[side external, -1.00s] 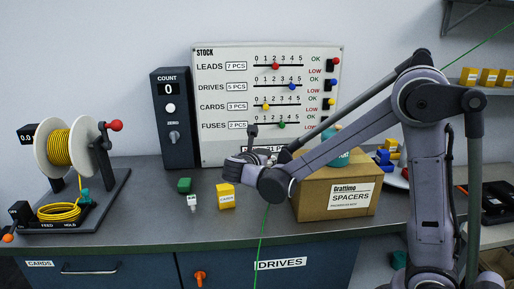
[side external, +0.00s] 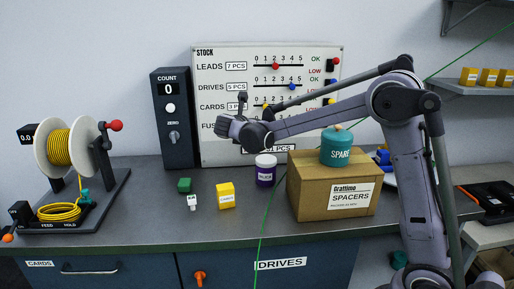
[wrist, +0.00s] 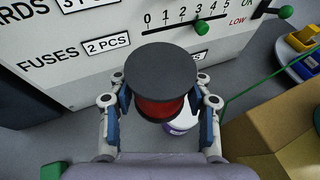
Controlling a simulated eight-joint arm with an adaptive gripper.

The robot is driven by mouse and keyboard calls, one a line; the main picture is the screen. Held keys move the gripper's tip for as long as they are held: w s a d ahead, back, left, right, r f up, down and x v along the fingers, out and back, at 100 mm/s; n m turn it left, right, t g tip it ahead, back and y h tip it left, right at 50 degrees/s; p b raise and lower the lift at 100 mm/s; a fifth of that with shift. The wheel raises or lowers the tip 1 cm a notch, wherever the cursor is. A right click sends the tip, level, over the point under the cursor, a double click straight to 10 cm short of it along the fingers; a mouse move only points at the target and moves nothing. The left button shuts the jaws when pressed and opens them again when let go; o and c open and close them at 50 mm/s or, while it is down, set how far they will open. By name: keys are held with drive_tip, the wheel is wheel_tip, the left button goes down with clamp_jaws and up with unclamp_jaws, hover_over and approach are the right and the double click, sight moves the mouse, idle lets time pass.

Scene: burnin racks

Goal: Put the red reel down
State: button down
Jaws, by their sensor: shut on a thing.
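The red reel (wrist: 158,107) has a red middle between two dark round flanges. In the wrist view it sits between the fingers of my gripper (wrist: 161,88), which are shut on its sides. In the side external view my gripper (side external: 232,128) is raised in front of the lower part of the stock board, and I cannot make out the reel there. Below the reel in the wrist view, a purple jar with a white lid (wrist: 182,124) is partly covered by it. The jar also stands on the bench in the side view (side external: 265,174).
A cardboard spacers box (side external: 308,193) with a teal spare canister (side external: 336,148) on top stands right of the jar. The stock board (side external: 225,80) is behind. A yellow block (side external: 226,197) and a green block (side external: 184,185) lie left. The front bench strip is mostly clear.

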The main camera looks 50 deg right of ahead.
drive_tip(key=w+d, duration=0.3)
hover_over(220, 178)
wheel_tip(220, 178, down, 12)
drive_tip(key=shift+s+f, duration=0.1)
drive_tip(key=shift+f, duration=2)
drive_tip(key=shift+f, duration=0.15)
drive_tip(key=c, duration=0.6)
unclamp_jaws()
